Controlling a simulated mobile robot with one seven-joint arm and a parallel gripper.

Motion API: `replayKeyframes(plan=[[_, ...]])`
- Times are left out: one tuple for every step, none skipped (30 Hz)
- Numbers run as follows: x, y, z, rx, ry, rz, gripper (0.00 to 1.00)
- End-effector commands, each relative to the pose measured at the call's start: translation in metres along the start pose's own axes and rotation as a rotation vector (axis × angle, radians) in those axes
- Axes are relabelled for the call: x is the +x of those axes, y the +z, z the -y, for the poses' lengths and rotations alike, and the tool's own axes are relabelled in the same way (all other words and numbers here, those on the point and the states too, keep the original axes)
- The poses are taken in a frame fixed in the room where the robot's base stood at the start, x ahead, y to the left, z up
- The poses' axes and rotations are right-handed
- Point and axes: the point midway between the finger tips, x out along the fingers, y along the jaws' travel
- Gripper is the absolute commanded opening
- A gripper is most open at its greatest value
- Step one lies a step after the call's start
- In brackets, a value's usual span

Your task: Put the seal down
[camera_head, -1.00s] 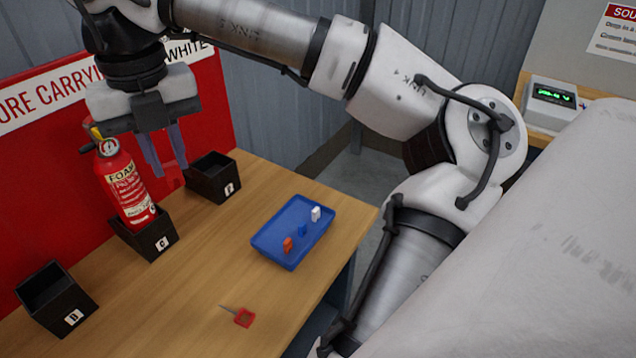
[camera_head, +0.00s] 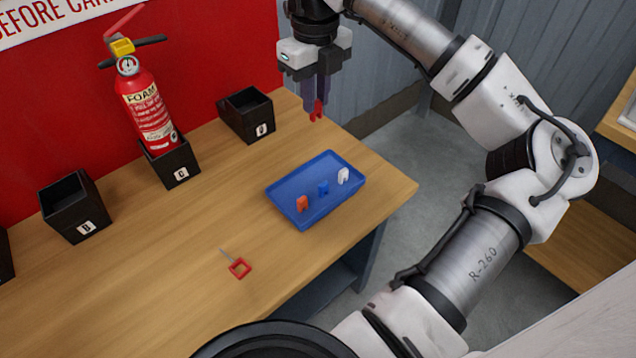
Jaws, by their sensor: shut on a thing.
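My gripper (camera_head: 317,98) points down above the back right part of the wooden table. Its dark fingers are shut on a small red seal (camera_head: 316,114), which hangs below the fingertips, clear of the table. The seal's upper part is hidden between the fingers. A blue tray (camera_head: 282,205) is on the table below and in front of my gripper. An orange seal (camera_head: 302,204), a blue seal (camera_head: 323,188) and a white seal (camera_head: 343,176) stand in it in a row, with bare tray floor around them.
A red foam extinguisher (camera_head: 148,112) stands in a black holder (camera_head: 180,170) marked C. Black box B (camera_head: 72,210) is to its left, another black box (camera_head: 247,118) to its right. A red-handled pin (camera_head: 239,268) lies at the front. The table between pin and tray is clear.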

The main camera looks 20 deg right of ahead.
Motion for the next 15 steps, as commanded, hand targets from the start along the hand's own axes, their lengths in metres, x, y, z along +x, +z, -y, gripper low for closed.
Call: replayKeyframes(plan=[[0.008, 0.0, 0.001, -0.01, 0.003, -0.003, 0.0], [0.013, 0.0, 0.001, -0.013, 0.003, -0.003, 0.0], [0.021, 0.0, 0.001, -0.015, 0.004, -0.003, 0.0], [0.028, 0.0, 0.001, -0.016, 0.004, -0.003, 0.0], [0.035, 0.0, 0.001, -0.015, 0.005, -0.003, 0.0], [0.046, 0.0, 0.001, -0.015, 0.005, -0.004, 0.0], [0.054, 0.0, 0.0, -0.015, 0.006, -0.003, 0.0], [0.062, 0.0, 0.0, -0.016, 0.006, -0.002, 0.0], [0.073, 0.0, 0.0, -0.014, 0.006, -0.004, 0.0], [0.081, 0.0, 0.0, -0.014, 0.006, -0.003, 0.0], [0.089, 0.0, 0.0, -0.014, 0.007, -0.003, 0.0], [0.099, 0.0, 0.0, -0.013, 0.006, -0.002, 0.0], [0.107, 0.0, 0.0, -0.013, 0.006, -0.003, 0.0], [0.114, 0.0, 0.0, -0.013, 0.007, -0.002, 0.0], [0.124, 0.0, 0.0, -0.012, 0.005, -0.002, 0.0]])
